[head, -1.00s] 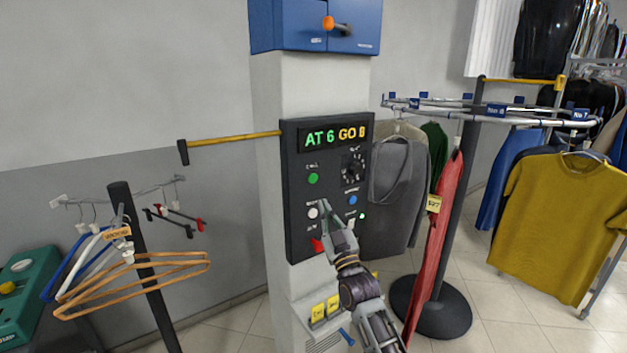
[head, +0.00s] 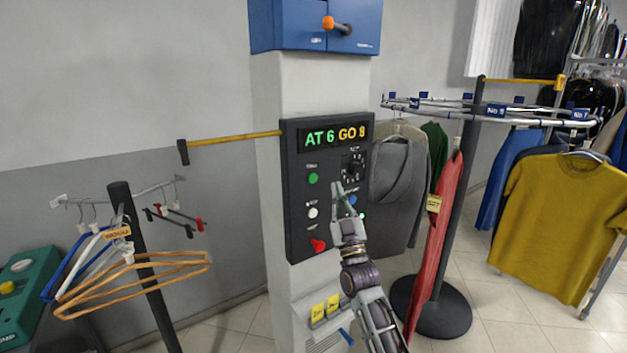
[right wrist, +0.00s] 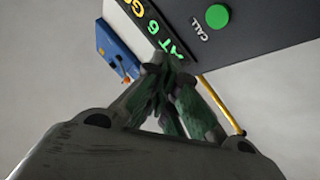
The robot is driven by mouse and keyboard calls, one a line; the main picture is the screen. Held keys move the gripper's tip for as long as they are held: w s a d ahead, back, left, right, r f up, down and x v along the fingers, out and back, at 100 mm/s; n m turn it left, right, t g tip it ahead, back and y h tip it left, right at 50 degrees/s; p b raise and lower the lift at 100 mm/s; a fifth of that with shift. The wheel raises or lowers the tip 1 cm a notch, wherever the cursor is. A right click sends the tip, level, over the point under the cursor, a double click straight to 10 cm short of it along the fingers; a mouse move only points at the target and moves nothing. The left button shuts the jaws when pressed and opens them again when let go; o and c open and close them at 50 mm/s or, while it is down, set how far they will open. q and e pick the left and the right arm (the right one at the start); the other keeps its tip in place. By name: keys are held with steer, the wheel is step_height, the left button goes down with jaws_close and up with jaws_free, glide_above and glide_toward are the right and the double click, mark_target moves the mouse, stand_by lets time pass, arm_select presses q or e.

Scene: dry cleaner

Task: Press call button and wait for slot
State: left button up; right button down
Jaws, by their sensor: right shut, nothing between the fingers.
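The black control panel (head: 327,215) is on the pale pillar. Its display (head: 334,136) reads "AT 6 GO 8". The green call button (head: 313,179) is at the panel's upper left; it also shows in the right wrist view (right wrist: 217,16), with the word CALL beside it. My right gripper (head: 338,187) is shut and empty. In the head view its tips are in front of the panel, to the right of the green button and below the dial. I cannot tell whether they touch the panel. My left gripper is not in view.
The panel also has a black dial (head: 353,168), a white button (head: 313,212) and a red knob (head: 318,245). A garment rail (head: 480,112) with numbered blue tags stands at the right. A hanger stand (head: 140,240) is at the left. A yellow-brown bar (head: 232,138) sticks out left of the pillar.

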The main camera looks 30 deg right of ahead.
steer(key=shift+w+a+b, duration=0.2)
steer(key=shift+w+b, duration=0.2)
steer(key=shift+w, duration=1.8)
steer(key=shift+w+a+b, duration=0.15)
steer(key=shift+w+b, duration=0.25)
steer(key=shift+w, duration=1.75)
steer(key=shift+w, duration=0.8)
steer(key=shift+s, duration=0.85)
steer(key=shift+s, duration=0.1)
steer(key=s+p, duration=0.1)
steer(key=s, duration=0.3)
steer(key=shift+s+d+p, duration=0.2)
steer(key=shift+s+p, duration=0.15)
steer(key=shift+s, duration=0.05)
